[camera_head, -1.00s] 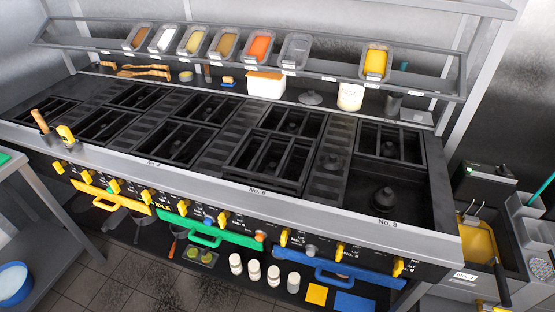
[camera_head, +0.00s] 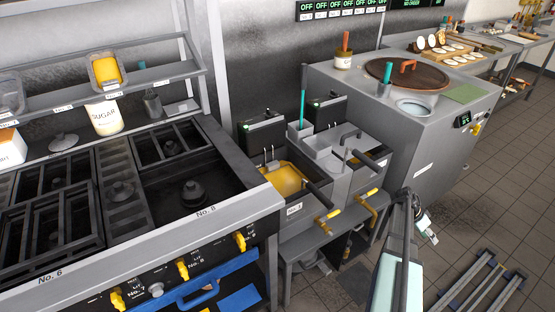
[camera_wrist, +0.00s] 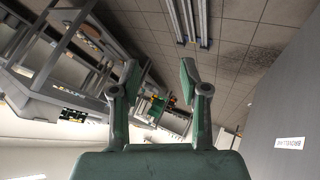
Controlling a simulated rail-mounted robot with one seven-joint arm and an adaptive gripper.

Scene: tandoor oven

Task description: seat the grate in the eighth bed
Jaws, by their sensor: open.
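The eighth bed (camera_head: 190,190), marked No. 8 on the front rail, is a dark square recess at the range's right front. Its round burner shows and no grate lies over it. At the bed marked No. 6, a black grate (camera_head: 62,222) appears to lie on top of another grate, slightly askew; its left side is cut off by the picture edge. My arm is at the lower right in the head view, away from the range.
The tandoor (camera_head: 408,75) is behind. A sugar pot (camera_head: 104,117) stands behind the range.

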